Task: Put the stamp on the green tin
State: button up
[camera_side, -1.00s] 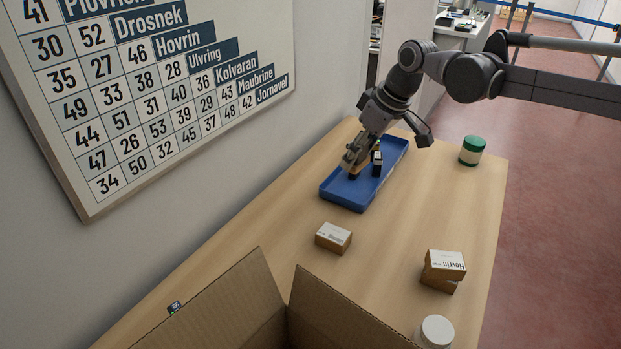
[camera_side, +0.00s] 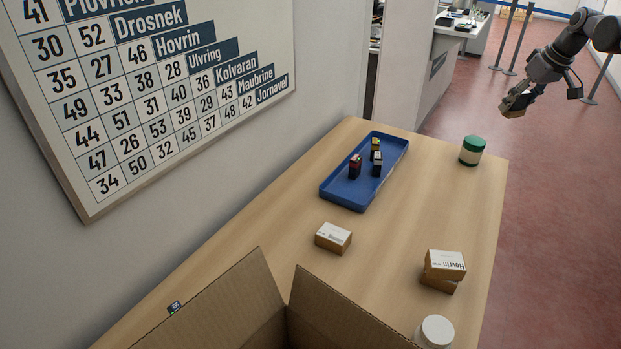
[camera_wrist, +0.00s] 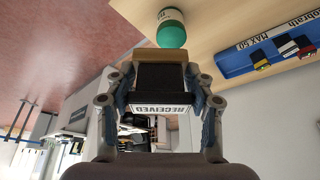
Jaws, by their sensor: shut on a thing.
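My gripper (camera_side: 517,97) is shut on a stamp, held in the air to the upper right of the table in the side view. In the wrist view the stamp (camera_wrist: 160,78) has a dark body, a wooden block at its far end and a white label reading RECEIVED; my gripper's fingers (camera_wrist: 160,92) press on both sides. The green tin (camera_side: 472,151), with a green lid and pale label, stands upright at the table's far right. It also shows in the wrist view (camera_wrist: 172,34), just beyond the stamp's wooden end and apart from it.
A small carton (camera_side: 333,237), two stacked cartons (camera_side: 444,268), a white-lidded jar (camera_side: 436,331) and an open cardboard box (camera_side: 225,305) stand nearer. The table around the tin is clear.

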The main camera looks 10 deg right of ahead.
jog(key=s+d, duration=0.1)
jog(key=d, duration=0.4)
send_over(472, 138)
jog(key=s, duration=0.2)
jog(key=shift+m, duration=0.4)
jog(key=f, duration=0.6)
jog(key=shift+w+f, duration=0.25)
jog(key=shift+f, duration=2)
jog(key=shift+f, duration=0.1)
jog(key=o, duration=1.2)
jog(key=shift+c, duration=0.2)
